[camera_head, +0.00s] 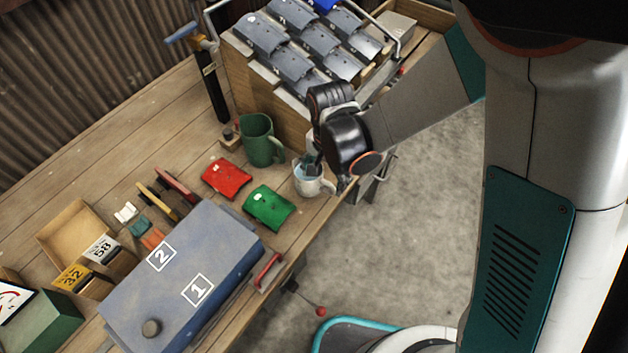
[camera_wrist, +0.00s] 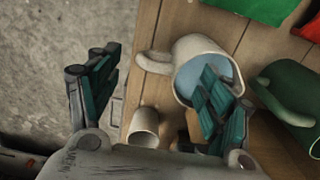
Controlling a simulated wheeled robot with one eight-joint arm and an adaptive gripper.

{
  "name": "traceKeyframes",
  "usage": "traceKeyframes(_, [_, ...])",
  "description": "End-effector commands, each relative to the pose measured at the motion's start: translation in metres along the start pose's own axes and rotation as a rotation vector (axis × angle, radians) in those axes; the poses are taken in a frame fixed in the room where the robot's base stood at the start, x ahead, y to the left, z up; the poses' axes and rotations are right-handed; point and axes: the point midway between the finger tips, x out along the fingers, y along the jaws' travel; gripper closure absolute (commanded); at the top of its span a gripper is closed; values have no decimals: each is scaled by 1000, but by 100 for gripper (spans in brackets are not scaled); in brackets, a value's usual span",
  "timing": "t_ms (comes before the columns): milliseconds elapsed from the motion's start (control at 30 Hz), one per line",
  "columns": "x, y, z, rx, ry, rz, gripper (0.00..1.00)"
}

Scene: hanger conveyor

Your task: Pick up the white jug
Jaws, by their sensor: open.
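The white jug (camera_head: 307,188) stands upright near the front edge of the wooden table, its handle pointing right in the head view. In the wrist view the white jug (camera_wrist: 196,48) shows its pale blue inside and its handle on the left. My gripper (camera_head: 328,174) is open and pointing down at the jug. In the wrist view my gripper (camera_wrist: 158,75) has one finger overlapping the jug's mouth and the other out past the handle, over the floor. I cannot tell whether a finger touches the jug.
A green jug (camera_head: 261,141) stands close behind. Red (camera_head: 227,178) and green (camera_head: 269,207) pieces lie left of the jug. A small white cup (camera_wrist: 144,124) stands near the table edge. A crate of grey parts (camera_head: 262,104) stands behind; a blue-grey box (camera_head: 190,270) sits front left.

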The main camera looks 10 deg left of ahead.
Motion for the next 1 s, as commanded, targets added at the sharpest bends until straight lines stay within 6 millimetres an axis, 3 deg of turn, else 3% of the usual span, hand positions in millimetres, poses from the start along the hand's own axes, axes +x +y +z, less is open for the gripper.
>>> traceKeyframes(300, [45, 2, -2, 0, 1, 0, 27])
traceKeyframes(567, [46, 2, -2, 0, 1, 0, 27])
traceKeyframes(867, [46, 2, -2, 0, 1, 0, 95])
traceKeyframes(1000, [46, 2, -2, 0, 1, 0, 96])
